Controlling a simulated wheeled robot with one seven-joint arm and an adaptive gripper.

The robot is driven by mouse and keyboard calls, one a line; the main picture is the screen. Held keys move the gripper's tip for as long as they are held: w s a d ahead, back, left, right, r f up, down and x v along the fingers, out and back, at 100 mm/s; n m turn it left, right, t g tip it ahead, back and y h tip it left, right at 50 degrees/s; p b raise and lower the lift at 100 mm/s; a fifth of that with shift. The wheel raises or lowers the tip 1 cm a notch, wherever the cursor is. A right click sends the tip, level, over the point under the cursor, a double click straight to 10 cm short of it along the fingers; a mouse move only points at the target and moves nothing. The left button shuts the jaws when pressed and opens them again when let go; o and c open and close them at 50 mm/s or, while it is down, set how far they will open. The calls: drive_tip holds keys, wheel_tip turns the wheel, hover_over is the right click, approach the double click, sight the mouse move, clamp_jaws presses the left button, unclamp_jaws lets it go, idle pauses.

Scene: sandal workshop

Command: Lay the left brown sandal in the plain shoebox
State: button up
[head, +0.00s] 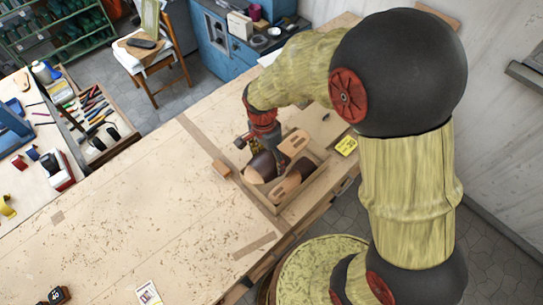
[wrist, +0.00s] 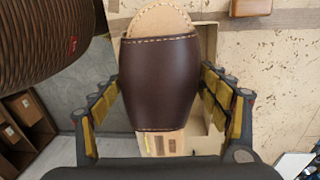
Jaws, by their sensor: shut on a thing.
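The brown sandal (wrist: 165,85) has a wide dark brown strap with pale stitching and a tan sole. It fills the space between the fingers of my gripper (wrist: 160,100) in the wrist view. In the head view my gripper (head: 263,146) points down over the box, shut on this sandal (head: 262,166). The plain shoebox (head: 268,206) is a shallow, open tan box on the bench. The sandal is over or within its left part; I cannot tell whether it touches the floor. Another tan sandal (head: 287,187) with a dark strap lies to its right.
A pale wooden piece with oval openings (head: 295,142) shows at the box's far side. A yellow card (head: 346,146) lies to the right. The bench (head: 150,225) is mostly clear at the front left.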

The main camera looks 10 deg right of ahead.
drive_tip(key=w+d+f+p, duration=0.1)
drive_tip(key=w+f+p, duration=0.1)
drive_tip(key=w+f, duration=0.5)
wheel_tip(320, 180, down, 3)
drive_tip(key=shift+w+d+f+p, duration=0.1)
drive_tip(key=shift+w+d+p, duration=0.1)
drive_tip(key=shift+w+p, duration=0.15)
drive_tip(key=shift+s, duration=0.1)
drive_tip(key=shift+f+b, duration=0.4)
drive_tip(key=shift+f, duration=0.1)
drive_tip(key=shift+f, duration=0.1)
drive_tip(key=o, duration=1.6)
